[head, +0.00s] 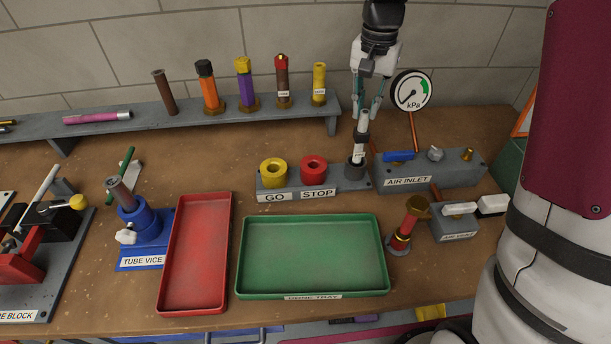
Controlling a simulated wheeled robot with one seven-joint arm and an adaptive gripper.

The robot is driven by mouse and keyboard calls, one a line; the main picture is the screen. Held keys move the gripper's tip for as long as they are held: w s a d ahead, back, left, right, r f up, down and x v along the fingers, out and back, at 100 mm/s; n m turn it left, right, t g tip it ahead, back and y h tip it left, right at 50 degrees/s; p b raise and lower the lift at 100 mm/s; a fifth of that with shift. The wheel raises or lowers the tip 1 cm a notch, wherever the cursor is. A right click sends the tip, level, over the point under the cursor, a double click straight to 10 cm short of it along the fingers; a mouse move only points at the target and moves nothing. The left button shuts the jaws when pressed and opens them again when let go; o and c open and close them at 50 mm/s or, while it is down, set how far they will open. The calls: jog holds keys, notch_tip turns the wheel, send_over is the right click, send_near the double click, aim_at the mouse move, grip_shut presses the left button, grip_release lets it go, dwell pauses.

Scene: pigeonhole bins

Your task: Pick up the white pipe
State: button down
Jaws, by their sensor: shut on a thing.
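My gripper (365,113) points down over the right end of the GO/STOP block. Its fingers are closed about the top of an upright white pipe (363,122), which has a dark band and a small white label. The pipe's lower end is at a black socket (355,171) on the block; I cannot tell whether it is seated or slightly raised. Another thin whitish rod (42,188) leans at the far left by the pipe block.
The pressure gauge (412,90) stands close right of my gripper, with the AIR INLET block (435,176) below it. A shelf (140,113) holds several upright pipes. The green tray (312,218) and red tray (226,225) are empty.

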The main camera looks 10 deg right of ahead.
jog(key=shift+r, duration=0.15)
jog(key=shift+r+p, duration=1.5)
jog(key=shift+r, duration=2.35)
